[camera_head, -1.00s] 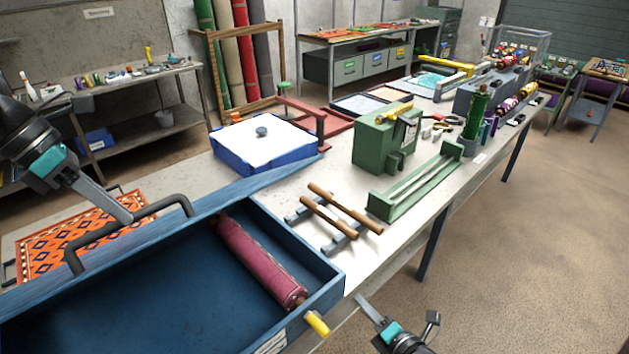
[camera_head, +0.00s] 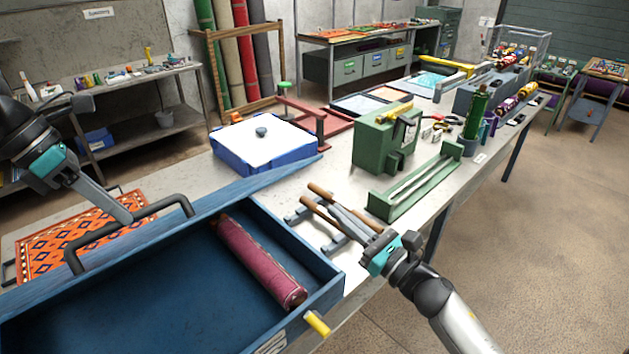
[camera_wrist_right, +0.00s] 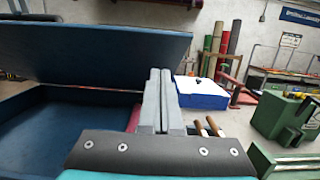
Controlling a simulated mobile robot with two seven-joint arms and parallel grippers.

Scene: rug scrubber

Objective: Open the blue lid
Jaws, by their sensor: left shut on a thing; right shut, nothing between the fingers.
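The blue lid (camera_head: 245,188) is raised at the back of a blue box (camera_head: 225,275); in the right wrist view the lid (camera_wrist_right: 95,55) stands tilted above the box's open interior. A dark bar handle (camera_head: 165,206) is on the lid. My left gripper (camera_head: 125,216) is shut on this handle. My right gripper (camera_head: 338,212) is shut and empty, right of the box and above the table; its closed fingers also show in the right wrist view (camera_wrist_right: 163,100). A dark red roll (camera_head: 258,262) lies inside the box.
Wooden rods on a grey stand (camera_head: 318,200) are close to my right gripper. A green machine (camera_head: 375,145), a green rack (camera_head: 420,185) and a blue-sided white-topped box (camera_head: 262,155) stand on the table. A yellow handle (camera_head: 317,323) sticks out at the box's front.

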